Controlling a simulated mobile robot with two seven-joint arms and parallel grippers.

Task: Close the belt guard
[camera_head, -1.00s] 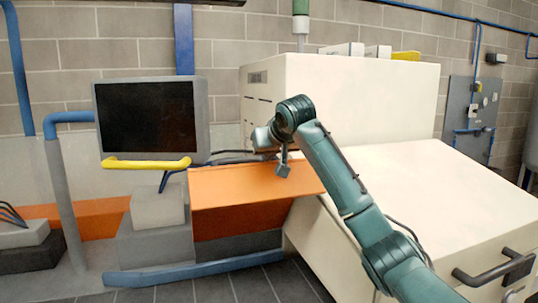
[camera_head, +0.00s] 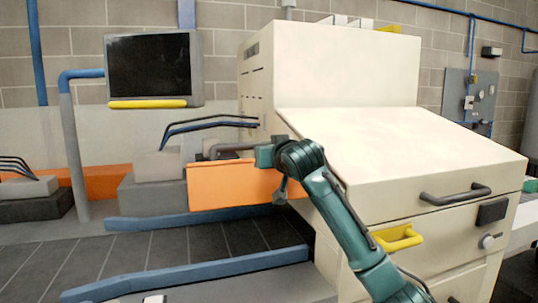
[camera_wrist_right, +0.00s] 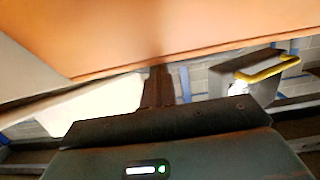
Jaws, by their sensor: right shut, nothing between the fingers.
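The belt guard appears to be the orange panel (camera_head: 232,188) at the left side of the cream machine. In the head view it hangs nearly upright, with its broad face showing. My right arm reaches in from the lower right, and my right gripper (camera_head: 280,192) is at the panel's right end, shut and empty. In the right wrist view the orange panel (camera_wrist_right: 170,35) fills the top, close to the dark fingers (camera_wrist_right: 158,86). I cannot tell whether they touch it. My left gripper is out of view.
The cream machine (camera_head: 400,150) stands to the right, with a dark handle (camera_head: 455,194) and a yellow handle (camera_head: 398,238). A screen (camera_head: 150,68) stands at the back left.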

